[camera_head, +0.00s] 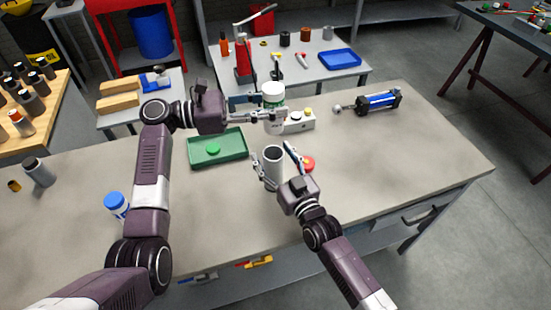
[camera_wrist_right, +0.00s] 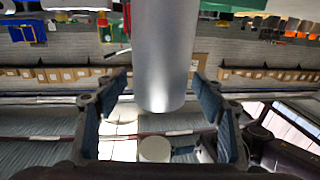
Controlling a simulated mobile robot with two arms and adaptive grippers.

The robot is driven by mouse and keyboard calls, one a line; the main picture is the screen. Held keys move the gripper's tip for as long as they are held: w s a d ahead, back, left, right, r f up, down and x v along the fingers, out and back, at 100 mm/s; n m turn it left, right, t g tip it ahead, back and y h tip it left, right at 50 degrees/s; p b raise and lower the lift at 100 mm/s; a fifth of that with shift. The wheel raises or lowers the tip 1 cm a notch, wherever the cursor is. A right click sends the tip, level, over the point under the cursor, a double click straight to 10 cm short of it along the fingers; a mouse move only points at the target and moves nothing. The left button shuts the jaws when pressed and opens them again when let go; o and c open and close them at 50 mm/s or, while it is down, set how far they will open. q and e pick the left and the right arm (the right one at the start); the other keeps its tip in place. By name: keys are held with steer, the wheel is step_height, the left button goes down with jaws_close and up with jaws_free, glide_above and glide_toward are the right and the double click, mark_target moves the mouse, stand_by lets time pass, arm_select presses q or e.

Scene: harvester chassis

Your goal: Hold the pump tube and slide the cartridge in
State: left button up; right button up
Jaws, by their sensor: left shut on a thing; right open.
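The pump tube (camera_head: 272,172) is a grey open-topped cylinder that looks upright on the bench in the head view. My right gripper (camera_head: 275,156) is open, with one finger on each side of the tube. In the right wrist view the smooth grey tube (camera_wrist_right: 166,60) stands between the spread fingers, with gaps on both sides. The cartridge (camera_head: 273,90), white with a green band, is upright behind the tube. My left gripper (camera_head: 272,117) is shut on it, coming from the left. Whether its lower end touches the bench is not clear.
A green tray (camera_head: 217,150) with a green disc lies left of the tube. A red round thing (camera_head: 307,163) is close right of the right gripper. A white box (camera_head: 300,123) sits behind.

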mark_target(265, 122)
steer(key=shift+c, duration=0.4)
jaws_close()
stand_by(0.4)
stand_by(0.5)
stand_by(0.5)
arm_select(q)
step_height(265, 122, down, 3)
steer(key=n+t, duration=0.1)
steer(key=t, duration=0.1)
steer(key=n+t+y, duration=0.1)
steer(key=shift+w+d+f+n+t, duration=0.1)
steer(key=shift+w+d+n+t, duration=0.05)
steer(key=shift+n+t, duration=0.2)
steer(key=shift+s+a+f+n+t+y, duration=0.1)
steer(key=shift+f+n+t+y, duration=0.3)
steer(key=shift+t, duration=0.4)
steer(key=shift+s+a+f+n+t+y, duration=0.15)
steer(key=shift+n+t+y, duration=0.25)
steer(key=shift+n+t, duration=0.25)
